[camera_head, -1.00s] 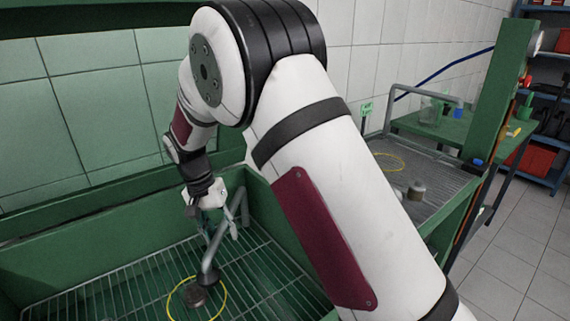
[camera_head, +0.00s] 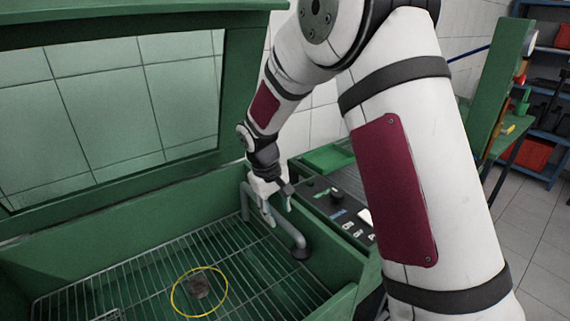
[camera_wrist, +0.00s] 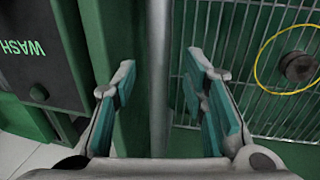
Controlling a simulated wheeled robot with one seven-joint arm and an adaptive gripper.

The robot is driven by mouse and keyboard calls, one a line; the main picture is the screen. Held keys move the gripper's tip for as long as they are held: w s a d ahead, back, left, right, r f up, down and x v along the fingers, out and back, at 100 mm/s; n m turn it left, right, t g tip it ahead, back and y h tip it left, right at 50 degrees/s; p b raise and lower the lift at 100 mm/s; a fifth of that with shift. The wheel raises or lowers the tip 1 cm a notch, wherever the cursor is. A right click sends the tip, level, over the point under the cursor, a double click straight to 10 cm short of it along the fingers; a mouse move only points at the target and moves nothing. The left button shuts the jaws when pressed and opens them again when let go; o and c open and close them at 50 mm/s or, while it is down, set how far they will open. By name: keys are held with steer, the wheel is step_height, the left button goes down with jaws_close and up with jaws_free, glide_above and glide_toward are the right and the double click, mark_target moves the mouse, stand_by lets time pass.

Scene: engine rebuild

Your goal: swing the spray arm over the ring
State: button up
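The spray arm is a grey bent tube (camera_head: 283,226) inside the green wash cabinet, its dark nozzle end (camera_head: 300,252) near the right wall. My gripper (camera_head: 278,208) is beside the tube's upper part. In the wrist view, my gripper (camera_wrist: 162,95) has its teal-padded fingers spread, with the tube (camera_wrist: 159,60) running between them and visible gaps on both sides. The yellow ring (camera_head: 176,303) lies on the rack around a dark round part (camera_head: 198,287). It also shows in the wrist view (camera_wrist: 256,70), right of the tube. The nozzle is right of the ring, apart from it.
The wire rack (camera_head: 110,283) is mostly clear around the ring. The cabinet's raised windowed lid (camera_head: 110,190) stands behind. A control panel (camera_head: 335,205) adjoins the right wall, marked WASH in the wrist view (camera_wrist: 36,70). My arm covers much of the right side.

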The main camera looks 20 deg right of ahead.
step_height(320, 180, up, 11)
steer(key=a, duration=0.2)
steer(key=s+d+r, duration=0.1)
steer(key=s+r, duration=0.6)
steer(key=s, duration=0.1)
steer(key=shift+s+d+m+t+p, duration=0.15)
steer(key=shift+d+m+t+p, duration=0.05)
steer(key=shift+m+t+p, duration=0.2)
steer(key=shift+r, duration=0.15)
